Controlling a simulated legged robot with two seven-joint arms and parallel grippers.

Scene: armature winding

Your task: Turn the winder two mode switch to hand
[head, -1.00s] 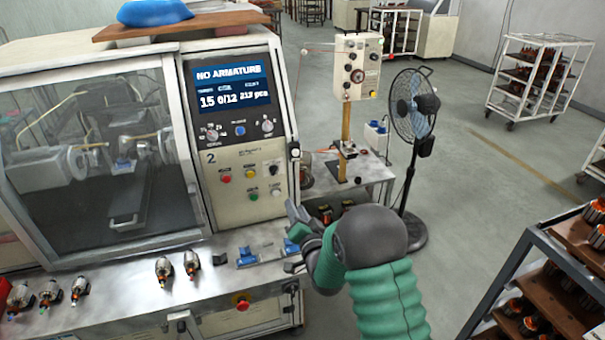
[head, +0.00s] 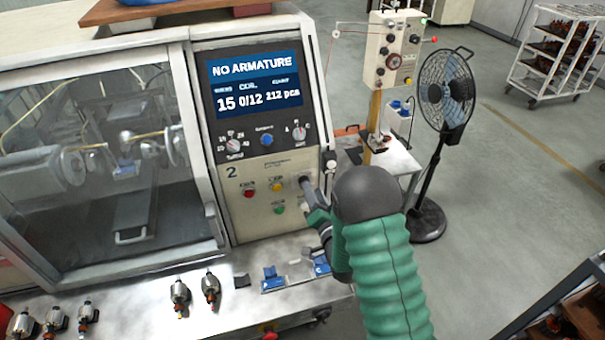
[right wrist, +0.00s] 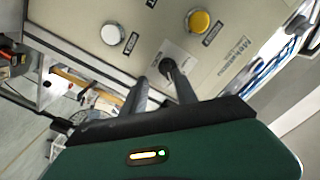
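The winder two control panel (head: 240,222) carries the number 2 and a screen reading NO ARMATURE. A dark selector switch (head: 304,181) sits at the right of its lower buttons; its handle position is too small to read. My right gripper (head: 308,190) is at the panel face by this switch and partly covers it. In the right wrist view, the black switch knob (right wrist: 167,68) shows just beyond and between the tips of the spread fingers (right wrist: 158,82). I cannot tell whether they touch it. My left gripper is not in view.
Red (head: 249,193), yellow (head: 277,187) and green (head: 279,208) buttons lie left of the gripper. Two white dials (head: 235,145) (head: 299,132) sit above. Armatures (head: 180,292) lie on the front ledge. A fan (head: 446,95) stands to the right.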

